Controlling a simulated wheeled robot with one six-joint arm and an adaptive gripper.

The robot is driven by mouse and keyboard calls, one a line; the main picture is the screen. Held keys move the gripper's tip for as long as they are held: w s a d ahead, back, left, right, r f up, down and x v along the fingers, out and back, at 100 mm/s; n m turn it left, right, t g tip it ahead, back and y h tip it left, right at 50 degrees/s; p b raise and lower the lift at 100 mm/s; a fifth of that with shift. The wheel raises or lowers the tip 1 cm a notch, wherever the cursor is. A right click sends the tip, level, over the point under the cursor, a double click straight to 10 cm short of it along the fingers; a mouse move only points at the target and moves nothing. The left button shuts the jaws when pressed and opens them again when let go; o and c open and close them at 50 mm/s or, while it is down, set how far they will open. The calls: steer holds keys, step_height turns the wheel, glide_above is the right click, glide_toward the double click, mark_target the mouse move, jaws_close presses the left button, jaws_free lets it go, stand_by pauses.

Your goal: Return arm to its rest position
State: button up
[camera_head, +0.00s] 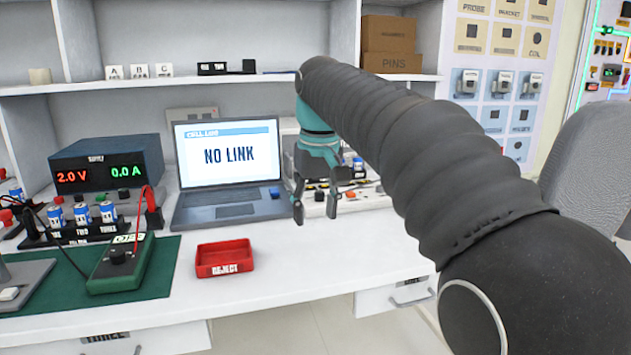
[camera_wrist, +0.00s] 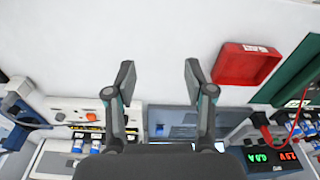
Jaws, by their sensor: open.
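My gripper (camera_head: 315,212) is at the end of my arm, above the white bench to the right of the laptop. In the wrist view my gripper (camera_wrist: 157,82) also shows two spread fingers over bare white bench top. The arm stretches from the lower right of the head view toward the back of the bench and hides part of the bench and shelf behind it.
A laptop (camera_head: 228,165) reading NO LINK stands behind and left of the gripper. A red REJECT tray (camera_head: 224,259) lies nearer the front. A power supply (camera_head: 107,165) and a green meter (camera_head: 121,264) are at left. The front middle of the bench (camera_head: 325,255) is clear.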

steer(key=shift+m+t, duration=0.3)
steer(key=shift+t, duration=0.1)
steer(key=f, duration=0.1)
steer(key=s+d+f, duration=0.1)
steer(key=f, duration=0.1)
steer(key=s+d+f, duration=0.1)
steer(key=f, duration=0.1)
steer(key=shift+s+d+f, duration=0.15)
steer(key=shift+f, duration=0.05)
steer(key=shift+m+t, duration=0.5)
steer(key=shift+t, duration=0.1)
steer(key=s+d+f, duration=0.1)
steer(key=s, duration=0.1)
steer(key=s+d+f, duration=0.3)
steer(key=s, duration=0.1)
steer(key=shift+d+f, duration=0.25)
steer(key=shift+f, duration=0.15)
steer(key=s+d+f+m+t, duration=0.1)
steer(key=s+d+f, duration=0.2)
steer(key=s, duration=0.5)
steer(key=s+d+f+m+t, duration=0.1)
steer(key=s+d+f, duration=0.3)
steer(key=s+d, duration=0.2)
steer(key=shift+s+f+m+h, duration=0.15)
steer(key=shift+s+m+h, duration=0.2)
steer(key=shift+s, duration=0.9)
